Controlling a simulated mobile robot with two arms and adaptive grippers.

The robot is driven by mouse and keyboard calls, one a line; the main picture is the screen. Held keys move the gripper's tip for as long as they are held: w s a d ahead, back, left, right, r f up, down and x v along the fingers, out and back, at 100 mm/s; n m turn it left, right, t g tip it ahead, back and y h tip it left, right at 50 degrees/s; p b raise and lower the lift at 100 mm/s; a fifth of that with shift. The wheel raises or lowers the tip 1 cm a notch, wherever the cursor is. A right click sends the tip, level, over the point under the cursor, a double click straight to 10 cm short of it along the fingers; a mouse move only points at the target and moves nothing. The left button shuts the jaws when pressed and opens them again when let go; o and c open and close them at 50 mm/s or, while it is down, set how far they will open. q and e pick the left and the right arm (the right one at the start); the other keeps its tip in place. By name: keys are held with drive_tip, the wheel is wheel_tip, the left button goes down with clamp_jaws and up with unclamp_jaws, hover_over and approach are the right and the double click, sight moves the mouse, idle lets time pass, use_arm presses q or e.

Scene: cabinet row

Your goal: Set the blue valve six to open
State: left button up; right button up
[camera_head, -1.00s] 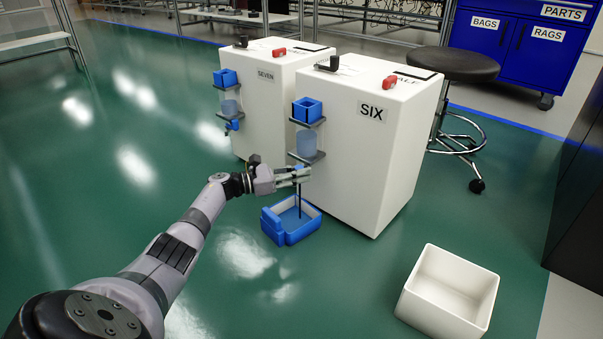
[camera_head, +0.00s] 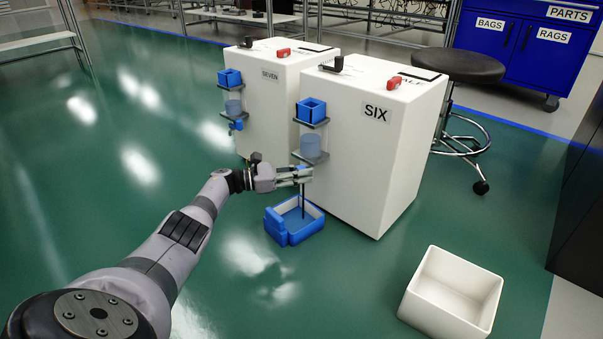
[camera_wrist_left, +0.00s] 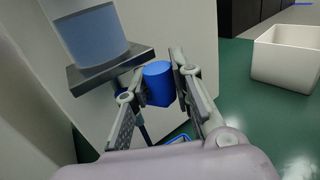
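The white cabinet labelled SIX (camera_head: 370,160) stands at centre in the head view. On its left face are a blue open box (camera_head: 311,110) and a clear vessel of blue liquid (camera_head: 310,147), which also shows in the wrist view (camera_wrist_left: 92,38). Below that vessel's shelf, the blue valve handle (camera_wrist_left: 159,84) sits between my left gripper's fingertips (camera_wrist_left: 160,83). Both fingers appear to touch its sides. In the head view my left gripper (camera_head: 303,174) mostly hides the valve, so its setting is unclear. My right gripper is not in view.
A blue tray (camera_head: 279,235) sits on the floor below the valve, with a thin dark line above it. Cabinet SEVEN (camera_head: 266,110) stands behind left, with its own blue valve (camera_head: 237,125). A white bin (camera_head: 423,311) and stool (camera_head: 459,67) are at right. Left floor is clear.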

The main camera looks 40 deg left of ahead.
use_arm(q)
drive_tip(key=o, duration=0.4)
drive_tip(key=v, duration=1.2)
